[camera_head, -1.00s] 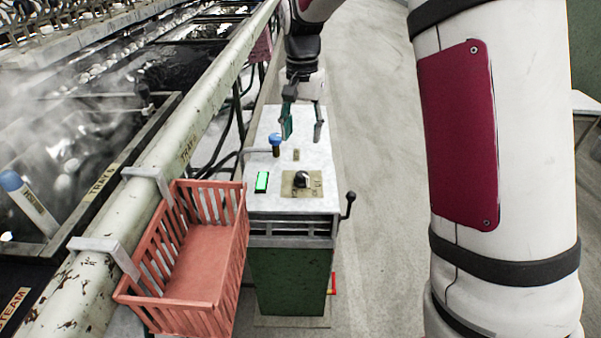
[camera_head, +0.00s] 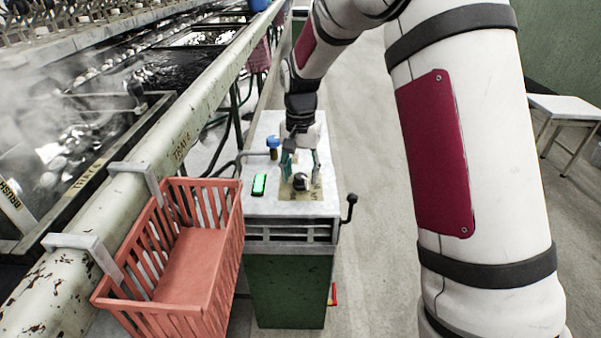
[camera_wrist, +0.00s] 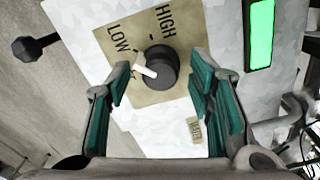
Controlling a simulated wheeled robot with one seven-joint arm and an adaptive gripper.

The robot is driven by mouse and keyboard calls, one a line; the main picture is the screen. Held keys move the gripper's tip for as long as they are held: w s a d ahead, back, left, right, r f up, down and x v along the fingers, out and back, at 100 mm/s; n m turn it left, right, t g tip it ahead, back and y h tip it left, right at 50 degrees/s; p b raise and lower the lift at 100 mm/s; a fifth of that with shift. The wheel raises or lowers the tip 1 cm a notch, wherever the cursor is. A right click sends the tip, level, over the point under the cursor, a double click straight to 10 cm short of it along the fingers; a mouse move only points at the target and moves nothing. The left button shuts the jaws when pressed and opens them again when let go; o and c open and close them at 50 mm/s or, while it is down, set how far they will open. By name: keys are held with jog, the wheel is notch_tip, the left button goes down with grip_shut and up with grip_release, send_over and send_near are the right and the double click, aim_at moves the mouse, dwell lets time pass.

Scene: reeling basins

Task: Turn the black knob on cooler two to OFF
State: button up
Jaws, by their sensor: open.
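The black knob (camera_head: 301,181) sits on a tan dial plate (camera_head: 287,192) on top of the pale cooler cabinet (camera_head: 292,208). In the wrist view the knob (camera_wrist: 161,66) has a white pointer directed left, away from HIGH and below LOW. The plate's (camera_wrist: 112,62) words LOW and HIGH are readable; I see no OFF mark, and part of the plate is hidden by my left finger. My gripper (camera_head: 301,166) is open above the cabinet top, just behind the knob. In the wrist view its green-padded fingers (camera_wrist: 160,78) stand on either side of the knob, apparently not touching it.
A lit green panel (camera_head: 259,185) and a blue-topped valve (camera_head: 273,143) are left of the knob. A black ball-ended lever (camera_head: 350,205) sticks out at the cabinet's right. A red basket (camera_head: 190,265) hangs from the rail (camera_head: 150,165).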

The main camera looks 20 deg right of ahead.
jog(key=shift+c, duration=0.3)
grip_shut()
jog(key=shift+n, duration=0.3)
jog(key=n+p, duration=0.3)
jog(key=shift+r, duration=0.15)
jog(key=n+p, duration=0.3)
jog(key=n, duration=0.2)
jog(key=shift+n+p, duration=0.3)
jog(key=shift+o, duration=0.3)
grip_release()
